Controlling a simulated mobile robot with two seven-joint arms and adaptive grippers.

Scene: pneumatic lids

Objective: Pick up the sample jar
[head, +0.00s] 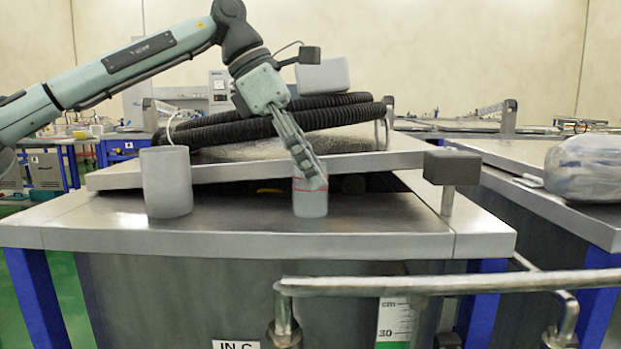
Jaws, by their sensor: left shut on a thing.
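The sample jar (311,203) is a small grey cylinder with thin red lines near its top. It stands upright on the grey table top, near its front edge, or just above it; I cannot tell which. My left gripper (310,178) reaches down to it from above, its fingers shut on the jar's upper part and partly covering it. A larger plain grey cylinder (167,182) stands to the left on the same surface. My right gripper is not in view.
A raised grey lid (262,168) hangs over the table (250,230) just behind the jar, with a black ribbed hose (270,118) on it. A grey block (452,167) sits at its right corner. A metal rail (440,285) crosses the front. A wrapped bundle (585,168) lies at right.

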